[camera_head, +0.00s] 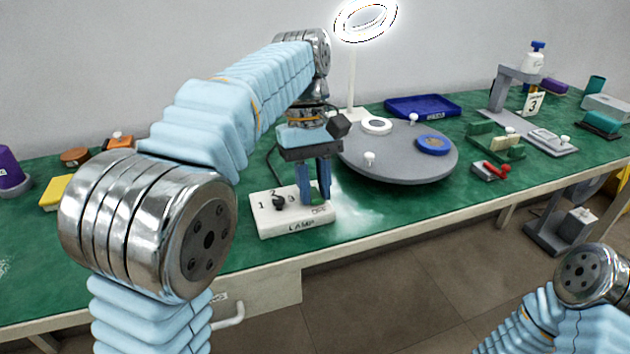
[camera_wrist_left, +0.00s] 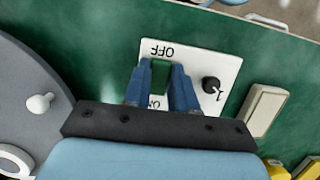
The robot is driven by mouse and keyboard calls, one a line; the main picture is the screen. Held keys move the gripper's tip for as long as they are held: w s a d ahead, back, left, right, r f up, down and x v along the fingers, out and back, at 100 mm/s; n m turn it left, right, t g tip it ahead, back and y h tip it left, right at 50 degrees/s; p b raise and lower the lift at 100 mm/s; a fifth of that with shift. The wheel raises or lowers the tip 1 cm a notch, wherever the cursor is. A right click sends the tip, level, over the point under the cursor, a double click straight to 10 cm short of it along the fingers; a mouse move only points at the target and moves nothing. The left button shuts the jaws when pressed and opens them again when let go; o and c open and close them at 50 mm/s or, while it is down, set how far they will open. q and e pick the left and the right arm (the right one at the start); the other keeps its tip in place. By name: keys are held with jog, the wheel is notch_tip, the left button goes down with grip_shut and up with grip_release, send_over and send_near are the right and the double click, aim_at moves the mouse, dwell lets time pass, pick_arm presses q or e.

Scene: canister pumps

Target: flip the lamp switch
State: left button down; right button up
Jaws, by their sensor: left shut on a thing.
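The white lamp box (camera_head: 268,224) stands near the front edge of the green table, marked LAMP, with a black knob (camera_head: 279,202) beside the numbers. Its green rocker switch (camera_wrist_left: 160,75) shows in the left wrist view, with OFF printed at one end and lettering at the other partly hidden. My left gripper (camera_head: 314,198) points down onto the box; its blue fingers (camera_wrist_left: 161,82) are shut on the switch, one on each side. The ring lamp (camera_head: 366,20) on a white pole behind looks bright white. My right gripper is out of the picture; only part of that arm shows.
A grey round turntable (camera_head: 400,172) with white and blue rings stands just right of my left gripper. A blue tray (camera_head: 423,106) lies behind it. A red-handled clamp (camera_head: 490,170) lies farther right. A beige block (camera_wrist_left: 265,108) lies beside the lamp box.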

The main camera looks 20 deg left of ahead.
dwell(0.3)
pick_arm(q)
jog(key=c, duration=0.9)
grip_release()
